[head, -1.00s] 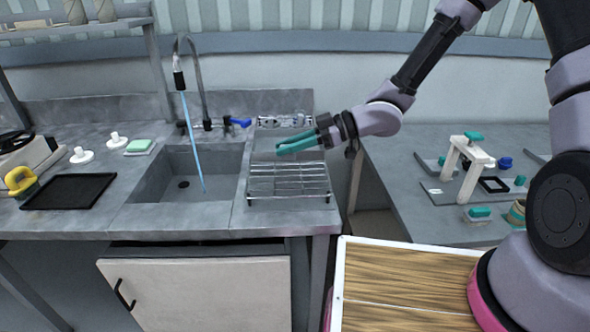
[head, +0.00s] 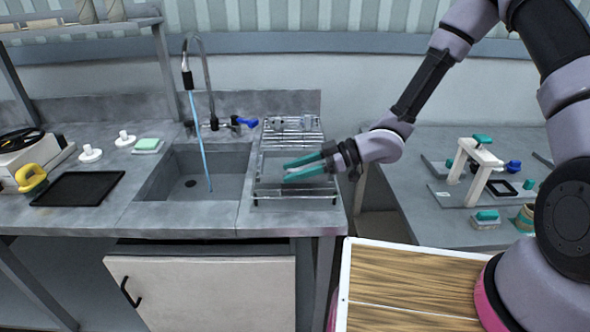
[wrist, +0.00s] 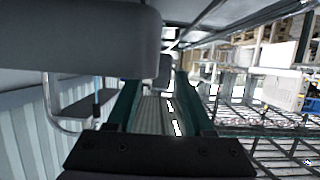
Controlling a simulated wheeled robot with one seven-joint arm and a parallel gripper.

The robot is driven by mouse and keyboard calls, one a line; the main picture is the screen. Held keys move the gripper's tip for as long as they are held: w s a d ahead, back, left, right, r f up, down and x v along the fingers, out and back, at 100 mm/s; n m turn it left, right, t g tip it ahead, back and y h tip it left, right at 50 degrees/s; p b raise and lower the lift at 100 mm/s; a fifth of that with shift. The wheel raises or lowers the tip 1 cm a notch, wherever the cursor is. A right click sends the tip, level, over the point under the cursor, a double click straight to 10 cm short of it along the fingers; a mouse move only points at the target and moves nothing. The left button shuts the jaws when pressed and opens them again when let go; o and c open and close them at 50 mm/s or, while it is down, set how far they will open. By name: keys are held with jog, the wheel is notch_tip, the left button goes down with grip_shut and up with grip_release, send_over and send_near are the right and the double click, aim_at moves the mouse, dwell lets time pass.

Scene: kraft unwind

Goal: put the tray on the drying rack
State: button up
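The tray (head: 78,188) is flat and black and lies on the counter left of the sink in the head view. The drying rack (head: 295,195) is metal wire and stands on the counter right of the sink. My gripper (head: 290,169) is over the rack, far right of the tray. Its two teal fingers are spread, with nothing visible held between them. They also show apart in the wrist view (wrist: 155,100), with wire bars close by on the right. My gripper hides the middle of the rack. I cannot tell whether it touches the rack.
The sink (head: 195,180) with its tall faucet (head: 206,85) lies between tray and rack. A yellow-handled item (head: 31,180) stands left of the tray. White knobbed pieces (head: 90,153) and a green sponge (head: 148,145) sit behind it. A wood-topped cart (head: 400,275) is in front at right.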

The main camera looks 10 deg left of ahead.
jog(key=shift+r, duration=0.1)
jog(key=shift+w+d+r, duration=0.15)
jog(key=shift+d, duration=0.15)
jog(key=v, duration=1.1)
jog(key=w+d+r+m+t+h, duration=0.2)
jog(key=w+d+m+t+h, duration=0.15)
jog(key=w+d, duration=0.2)
jog(key=w+d+r+m+t+h, duration=0.2)
jog(key=w+d+r+t, duration=0.15)
jog(key=w, duration=0.35)
jog(key=w+d+r+m+t+h, duration=0.2)
jog(key=d+r+m+t+h, duration=0.3)
jog(key=d+r, duration=0.55)
jog(key=s+d+r+m+h, duration=0.4)
jog(key=s+d+r+m, duration=0.3)
jog(key=d+m, duration=0.15)
jog(key=s+r+m+g+y, duration=0.1)
jog(key=s+r+m, duration=0.2)
jog(key=s, duration=0.5)
jog(key=s+r+m+y, duration=0.2)
jog(key=s+r+m, duration=0.1)
jog(key=s, duration=0.4)
jog(key=shift+s+a+g, duration=0.4)
jog(key=shift+a, duration=0.05)
